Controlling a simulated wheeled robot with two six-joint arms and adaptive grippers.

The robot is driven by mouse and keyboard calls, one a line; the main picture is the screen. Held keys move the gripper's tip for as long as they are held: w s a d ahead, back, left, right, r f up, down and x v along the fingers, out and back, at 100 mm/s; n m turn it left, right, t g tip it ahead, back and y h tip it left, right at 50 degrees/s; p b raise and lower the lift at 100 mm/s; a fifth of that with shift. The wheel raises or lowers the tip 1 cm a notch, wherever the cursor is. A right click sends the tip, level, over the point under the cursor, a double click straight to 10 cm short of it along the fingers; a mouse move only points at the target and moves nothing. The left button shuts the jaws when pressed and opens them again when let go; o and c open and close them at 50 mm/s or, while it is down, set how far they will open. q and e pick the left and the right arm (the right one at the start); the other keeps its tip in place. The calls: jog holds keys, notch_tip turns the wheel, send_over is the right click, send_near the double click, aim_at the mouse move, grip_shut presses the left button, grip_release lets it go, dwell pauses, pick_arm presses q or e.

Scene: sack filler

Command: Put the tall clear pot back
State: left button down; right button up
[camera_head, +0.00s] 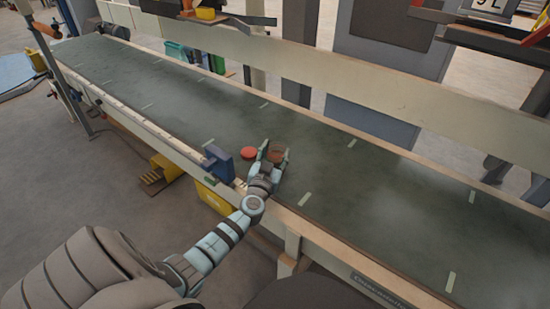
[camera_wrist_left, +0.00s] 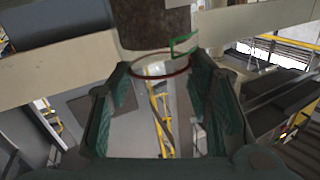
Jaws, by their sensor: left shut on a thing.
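My left gripper (camera_head: 272,154) reaches over the near side of the grey-green conveyor belt (camera_head: 350,190), its fingers on either side of a brownish round thing (camera_head: 276,155), which seems to be the clear pot with dark contents. In the left wrist view the clear pot (camera_wrist_left: 160,66) shows as a see-through body with a thin red ring, between and beyond the green-padded fingertips. Dark brown matter (camera_wrist_left: 155,22) shows above the ring. The left gripper (camera_wrist_left: 162,85) is shut on the pot. I cannot tell whether the pot touches the belt. My right gripper is out of view.
A red disc (camera_head: 248,153) lies on the belt just left of the gripper. A blue block (camera_head: 218,162) sits at the belt's near edge. A pale rail (camera_head: 300,62) runs along the far side.

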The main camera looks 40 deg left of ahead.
pick_arm(q)
jog(key=c, duration=0.8)
grip_release()
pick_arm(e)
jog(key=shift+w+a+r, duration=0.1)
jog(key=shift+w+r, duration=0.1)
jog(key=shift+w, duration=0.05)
pick_arm(q)
jog(key=shift+r, duration=0.1)
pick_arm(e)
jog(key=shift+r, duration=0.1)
pick_arm(q)
jog(key=v, duration=1.2)
jog(key=shift+s+p, duration=0.1)
jog(key=shift+p, duration=0.25)
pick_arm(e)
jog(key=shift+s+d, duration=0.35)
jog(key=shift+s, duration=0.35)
